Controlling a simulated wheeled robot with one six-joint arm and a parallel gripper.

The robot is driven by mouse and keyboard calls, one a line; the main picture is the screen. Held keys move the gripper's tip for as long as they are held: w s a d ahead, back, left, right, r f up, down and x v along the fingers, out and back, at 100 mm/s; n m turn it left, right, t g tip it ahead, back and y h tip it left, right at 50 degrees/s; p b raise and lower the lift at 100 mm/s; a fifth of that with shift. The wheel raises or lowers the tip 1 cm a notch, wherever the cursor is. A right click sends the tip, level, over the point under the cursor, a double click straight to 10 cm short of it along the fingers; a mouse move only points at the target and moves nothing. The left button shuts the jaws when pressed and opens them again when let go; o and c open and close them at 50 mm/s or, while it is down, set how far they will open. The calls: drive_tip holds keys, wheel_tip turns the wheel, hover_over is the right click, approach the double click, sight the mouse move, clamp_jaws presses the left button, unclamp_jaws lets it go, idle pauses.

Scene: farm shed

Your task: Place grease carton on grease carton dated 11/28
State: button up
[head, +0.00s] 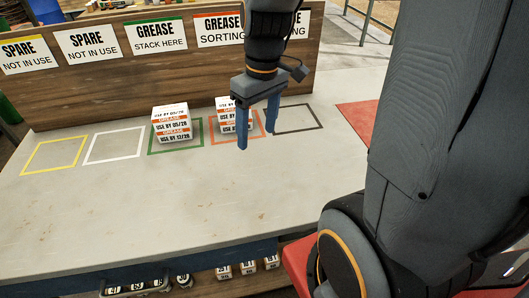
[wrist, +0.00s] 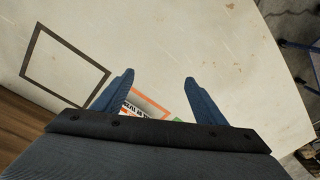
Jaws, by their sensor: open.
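White grease cartons with orange and black print stand in two stacks on the bench. One stack (head: 171,125) is in the green square (head: 151,150) under the "GREASE STACK HERE" sign; its dates seem to read 05/28 above and 12/28 below. The other stack (head: 229,117) is in the orange square (head: 216,141), partly hidden by my gripper; its dates are not clearly legible. My gripper (head: 256,140) is open and empty, pointing down in front of and beside the orange-square stack. In the wrist view, part of a carton (wrist: 131,108) shows low between the open fingers (wrist: 158,77).
Empty yellow (head: 55,155), white (head: 114,146) and black (head: 298,119) squares lie on the bench. A wooden signboard (head: 120,91) stands along the back. A red mat (head: 356,123) lies at right. Several small cartons (head: 223,271) sit on a lower shelf. The bench front is clear.

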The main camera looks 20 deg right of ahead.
drive_tip(key=s+f+m, duration=0.1)
drive_tip(key=s, duration=0.1)
drive_tip(key=s+f+m, duration=0.1)
drive_tip(key=s+m, duration=0.1)
drive_tip(key=s+f+m+h, duration=0.1)
drive_tip(key=s, duration=0.1)
drive_tip(key=shift+s+a, duration=0.1)
drive_tip(key=shift+a, duration=0.25)
